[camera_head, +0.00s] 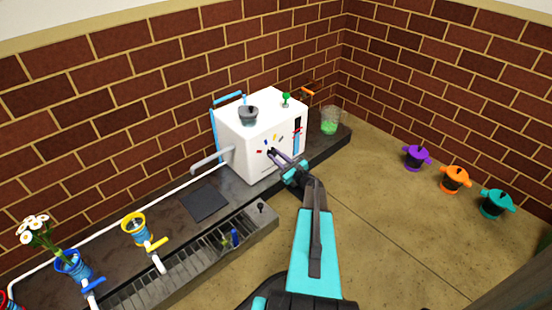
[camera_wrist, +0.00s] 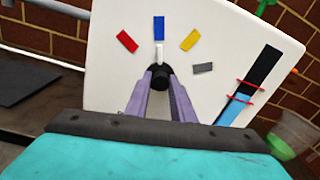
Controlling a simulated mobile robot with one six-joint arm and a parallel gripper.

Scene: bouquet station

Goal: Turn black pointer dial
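The black pointer dial (camera_wrist: 160,72) is on the front of a white machine (camera_head: 240,147). Its white pointer (camera_wrist: 159,54) points up at the blue mark (camera_wrist: 159,28). A red mark (camera_wrist: 127,41) is to the left, and yellow (camera_wrist: 190,40) and grey (camera_wrist: 203,68) marks are to the right. My gripper (camera_head: 274,154) reaches the machine's front; its purple fingers also show in the wrist view (camera_wrist: 160,80), one on each side of the dial and seemingly touching it. The dial's lower part is partly hidden between the fingers.
A strip gauge (camera_wrist: 250,84) with red bands is right of the dial. A glass jug (camera_head: 330,121) with green contents stands right of the machine. Purple (camera_head: 416,158), orange (camera_head: 455,180) and teal (camera_head: 496,204) pots stand at the right. Yellow (camera_head: 135,230) and blue (camera_head: 73,266) cups are at the left.

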